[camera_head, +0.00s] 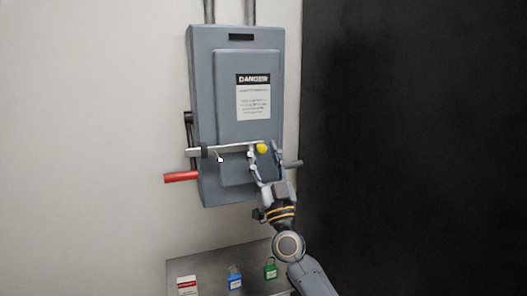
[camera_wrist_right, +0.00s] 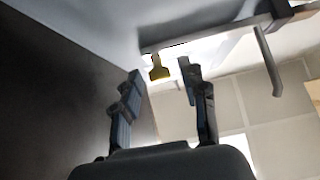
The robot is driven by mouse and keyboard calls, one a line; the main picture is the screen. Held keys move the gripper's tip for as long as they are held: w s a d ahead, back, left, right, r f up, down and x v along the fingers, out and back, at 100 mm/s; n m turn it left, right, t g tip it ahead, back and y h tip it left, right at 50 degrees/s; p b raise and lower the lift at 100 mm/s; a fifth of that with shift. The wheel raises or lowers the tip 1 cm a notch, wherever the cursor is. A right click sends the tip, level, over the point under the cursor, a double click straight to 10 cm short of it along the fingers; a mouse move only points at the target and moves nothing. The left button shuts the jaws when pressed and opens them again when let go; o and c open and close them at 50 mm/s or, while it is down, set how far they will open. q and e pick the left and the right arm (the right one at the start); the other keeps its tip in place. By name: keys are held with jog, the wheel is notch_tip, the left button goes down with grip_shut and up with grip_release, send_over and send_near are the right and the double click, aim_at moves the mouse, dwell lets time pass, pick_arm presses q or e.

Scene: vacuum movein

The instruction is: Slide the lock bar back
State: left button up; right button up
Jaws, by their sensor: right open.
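The lock bar (camera_head: 230,149) is a light bar lying across the lower front of a grey electrical box. A yellow knob (camera_head: 262,148) sits near its right end. In the right wrist view the bar (camera_wrist_right: 205,35) crosses the top and the yellow knob (camera_wrist_right: 158,68) hangs from it. My right gripper (camera_head: 263,156) is open at the knob. In the right wrist view its fingertips (camera_wrist_right: 160,82) lie either side of the knob, which shows in the gap; I cannot tell whether they touch it. My left gripper is not in view.
The grey box (camera_head: 205,90) is on a pale wall and bears a DANGER label (camera_head: 253,98). A red handle (camera_head: 181,177) sticks out at its lower left. Below, a metal surface (camera_head: 208,269) holds a blue padlock (camera_head: 234,281), a green padlock (camera_head: 270,271) and a red-and-white tag (camera_head: 187,286).

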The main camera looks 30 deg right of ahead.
grip_shut()
